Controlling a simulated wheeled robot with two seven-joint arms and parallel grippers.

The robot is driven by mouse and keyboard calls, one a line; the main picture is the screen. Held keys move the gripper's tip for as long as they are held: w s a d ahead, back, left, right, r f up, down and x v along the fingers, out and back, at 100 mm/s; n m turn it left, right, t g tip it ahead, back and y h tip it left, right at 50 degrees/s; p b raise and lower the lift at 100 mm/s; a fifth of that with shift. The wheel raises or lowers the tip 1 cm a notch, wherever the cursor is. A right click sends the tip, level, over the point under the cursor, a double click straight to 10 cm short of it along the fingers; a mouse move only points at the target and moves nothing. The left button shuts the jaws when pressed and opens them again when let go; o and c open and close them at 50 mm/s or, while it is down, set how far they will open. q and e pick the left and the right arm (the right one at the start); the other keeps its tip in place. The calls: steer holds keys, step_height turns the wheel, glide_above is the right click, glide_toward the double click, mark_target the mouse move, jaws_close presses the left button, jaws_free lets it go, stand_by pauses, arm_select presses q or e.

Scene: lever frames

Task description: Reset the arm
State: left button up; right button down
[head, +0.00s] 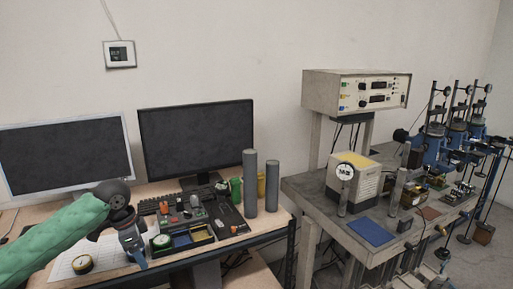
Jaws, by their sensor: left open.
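My left arm comes in from the lower left in a green sleeve. My left gripper (136,257) points down over the front of the wooden desk (110,276), beside a round green-rimmed dial (161,242). Its jaws are open, and I see nothing held between them. The fingertips are small here, so I cannot tell if they touch anything. My right gripper is not in view. Blue lever frames (435,144) with dial gauges stand far off on the right bench.
Two monitors (197,140) stand at the back of the desk. Two grey cylinders (250,184) stand upright near its right end. The bench (320,205) at right holds a boxed gauge (357,178) and blue mat (371,232).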

arm_select(q)
steer(key=s+d+f+n+t, duration=0.1)
steer(key=s+d+f+n, duration=0.2)
steer(key=f, duration=0.9)
steer(key=s+d+f+n+h, duration=0.15)
steer(key=d+f, duration=0.35)
steer(key=f, duration=0.7)
steer(key=s+d+f+n+t, duration=0.1)
steer(key=s+d+f, duration=0.25)
steer(key=f, duration=0.95)
steer(key=s+d+f+n+g+y, duration=0.1)
steer(key=s+d+f+n, duration=0.1)
steer(key=s+f, duration=1)
steer(key=s+d+f+n+y, duration=0.1)
steer(key=s+d+f+n, duration=0.1)
steer(key=s+f, duration=1)
steer(key=s+n, duration=0.1)
steer(key=s, duration=0.6)
steer(key=shift+s+d+f+g+y, duration=0.15)
steer(key=shift+f+g+y, duration=0.2)
steer(key=shift+f+g, duration=0.05)
